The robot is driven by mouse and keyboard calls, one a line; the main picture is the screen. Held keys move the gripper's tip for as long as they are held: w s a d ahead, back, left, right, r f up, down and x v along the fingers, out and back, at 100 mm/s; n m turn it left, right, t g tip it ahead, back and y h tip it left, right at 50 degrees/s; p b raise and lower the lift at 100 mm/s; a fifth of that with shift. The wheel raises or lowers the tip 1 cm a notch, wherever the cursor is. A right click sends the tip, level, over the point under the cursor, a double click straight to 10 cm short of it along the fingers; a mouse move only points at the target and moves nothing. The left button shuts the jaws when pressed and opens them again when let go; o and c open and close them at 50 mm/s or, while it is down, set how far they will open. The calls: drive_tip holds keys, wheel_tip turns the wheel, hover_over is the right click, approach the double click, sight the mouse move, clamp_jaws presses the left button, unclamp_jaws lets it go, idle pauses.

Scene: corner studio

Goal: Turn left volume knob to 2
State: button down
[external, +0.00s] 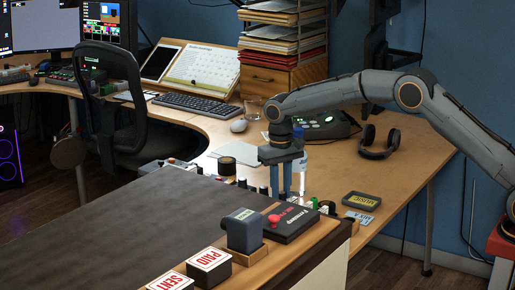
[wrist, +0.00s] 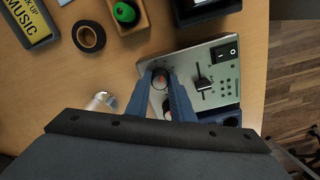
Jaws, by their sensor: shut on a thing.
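A light grey control panel (wrist: 216,62) lies on the wooden desk in the wrist view, with a slider (wrist: 203,84) and a black rocker switch (wrist: 228,52). A dark round volume knob (wrist: 160,78) with a reddish mark stands near its left edge. A second knob (wrist: 168,107) shows partly between my fingers, closer to the camera. My gripper (wrist: 161,80) is shut on the upper knob, one blue finger on each side. The scale and the number it points to are too small to read. In the external view my gripper (external: 287,180) points down behind the dark counter, and the panel is mostly hidden.
A clear glass-like cylinder (wrist: 100,102), a black tape roll (wrist: 89,36) and a green-topped item (wrist: 124,12) lie close by. A black box with a red button (external: 290,222) and red-and-white stamps (external: 208,260) stand on the counter. Headphones (external: 380,143) lie behind.

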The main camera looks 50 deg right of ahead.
sight(281, 192)
drive_tip(key=shift+r, duration=0.1)
drive_tip(key=c, duration=1.5)
unclamp_jaws()
drive_tip(key=shift+c, duration=0.2)
drive_tip(key=shift+r, duration=3.85)
